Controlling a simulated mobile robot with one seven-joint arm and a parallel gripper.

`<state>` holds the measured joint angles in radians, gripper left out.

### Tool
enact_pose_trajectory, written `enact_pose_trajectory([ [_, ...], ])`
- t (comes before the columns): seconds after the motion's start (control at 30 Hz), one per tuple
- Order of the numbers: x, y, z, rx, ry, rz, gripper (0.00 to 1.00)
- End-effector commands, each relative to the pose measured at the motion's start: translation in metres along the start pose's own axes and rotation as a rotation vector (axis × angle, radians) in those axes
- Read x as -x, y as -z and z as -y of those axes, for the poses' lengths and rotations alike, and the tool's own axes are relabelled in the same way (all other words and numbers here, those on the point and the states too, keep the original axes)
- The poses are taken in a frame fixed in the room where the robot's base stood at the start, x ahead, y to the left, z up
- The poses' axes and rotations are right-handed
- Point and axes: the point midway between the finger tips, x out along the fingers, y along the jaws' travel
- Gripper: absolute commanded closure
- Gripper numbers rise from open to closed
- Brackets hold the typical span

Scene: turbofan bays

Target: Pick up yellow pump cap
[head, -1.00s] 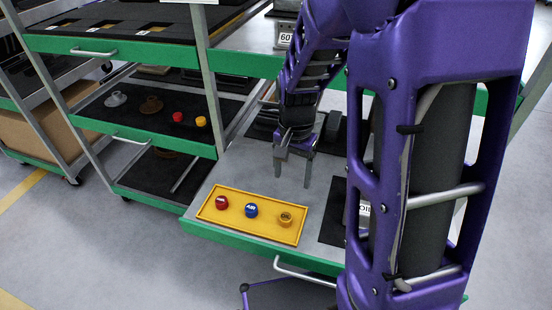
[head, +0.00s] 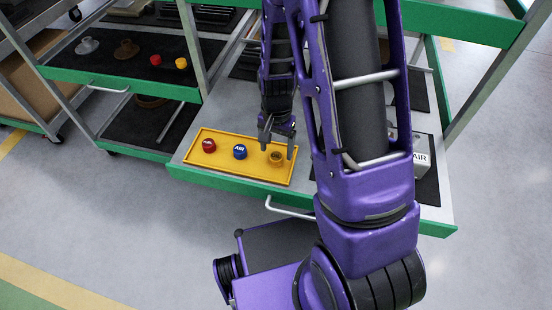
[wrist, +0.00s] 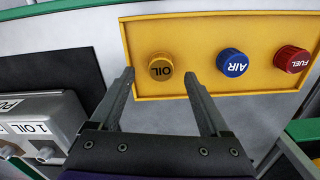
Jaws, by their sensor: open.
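A yellow cap marked OIL (head: 276,159) stands at the right end of a shallow yellow tray (head: 225,172). In the wrist view the yellow OIL cap (wrist: 160,66) appears ahead of and between my fingertips. My gripper (head: 277,149) is open and empty, its fingers pointing down over the tray's right end. The wrist view shows my gripper (wrist: 159,76) with its fingers spread wider than the cap. A blue AIR cap (head: 240,152) and a red FUEL cap (head: 209,146) stand in the same tray. I cannot tell the exact height of the fingers above the cap.
The tray lies on a grey drawer top with a green front edge (head: 230,183). A grey box labelled AIR (head: 422,158) stands to the right, beyond my arm. Another yellow cap (head: 181,64) and a red cap (head: 156,60) sit on the left cart's shelf.

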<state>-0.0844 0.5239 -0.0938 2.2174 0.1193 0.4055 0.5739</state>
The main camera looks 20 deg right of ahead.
Motion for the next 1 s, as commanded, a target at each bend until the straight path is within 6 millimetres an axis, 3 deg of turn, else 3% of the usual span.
enact_pose_trajectory([
  [0.03,-0.011,0.0,0.002,0.0,-0.002,0.002,0.2],
  [0.17,-0.025,0.001,0.001,-0.001,-0.001,0.0,0.2],
  [0.47,-0.027,0.001,0.002,0.0,0.001,-0.002,0.22],
  [0.9,-0.027,0.001,0.002,0.0,0.001,-0.001,1.0],
  [1.0,-0.027,0.001,0.002,0.0,0.001,-0.001,1.0],
])
